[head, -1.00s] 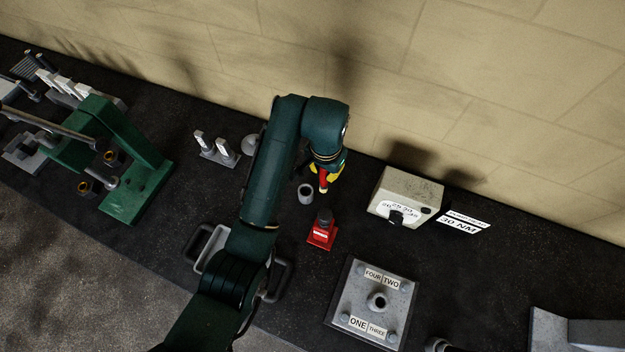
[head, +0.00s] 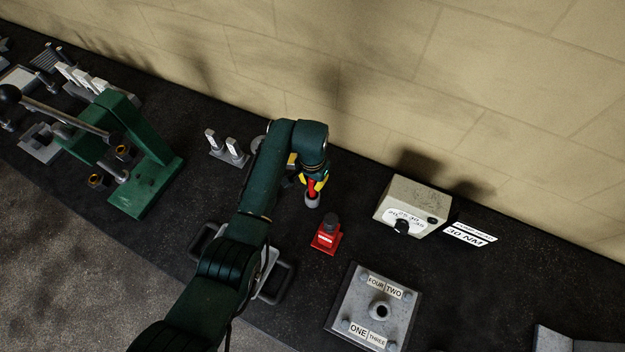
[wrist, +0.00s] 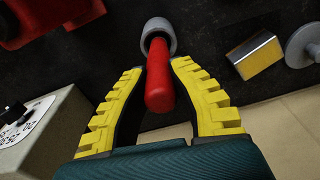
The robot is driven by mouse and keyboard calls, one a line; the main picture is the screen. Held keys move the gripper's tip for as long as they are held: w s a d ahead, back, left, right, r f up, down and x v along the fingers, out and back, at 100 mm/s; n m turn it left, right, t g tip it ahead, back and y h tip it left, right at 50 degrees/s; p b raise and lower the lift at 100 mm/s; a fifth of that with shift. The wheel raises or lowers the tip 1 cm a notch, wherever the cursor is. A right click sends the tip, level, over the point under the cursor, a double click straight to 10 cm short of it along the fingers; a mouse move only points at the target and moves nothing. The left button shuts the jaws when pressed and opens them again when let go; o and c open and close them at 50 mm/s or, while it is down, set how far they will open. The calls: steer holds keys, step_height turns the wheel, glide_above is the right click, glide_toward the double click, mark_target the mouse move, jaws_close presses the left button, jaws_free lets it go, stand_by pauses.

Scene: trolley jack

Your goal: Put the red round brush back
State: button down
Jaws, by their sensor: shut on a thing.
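The red round brush (head: 311,188) is held in my gripper (head: 317,180), between its yellow fingers. In the wrist view the red handle (wrist: 160,85) runs between the fingers, and its far end meets a small grey round cup (wrist: 158,27). In the head view the same grey cup (head: 312,202) stands directly below the brush. The brush's lower end appears to be at or inside the cup's mouth; how deep it sits cannot be told. The bristles are hidden.
A red bottle jack (head: 326,236) stands just in front of the cup. A beige box with a dial (head: 413,205) is to the right, a grey plate with labels (head: 372,308) in front. A small stand with white tags (head: 228,150) and a green press (head: 140,155) are left.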

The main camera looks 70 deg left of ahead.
steer(key=shift+f, duration=0.1)
steer(key=c, duration=1.1)
jaws_free()
steer(key=shift+o, duration=0.2)
step_height(320, 180, up, 12)
steer(key=shift+s+d+r+b, duration=0.1)
steer(key=shift+s+d+b, duration=0.05)
steer(key=shift+b, duration=0.3)
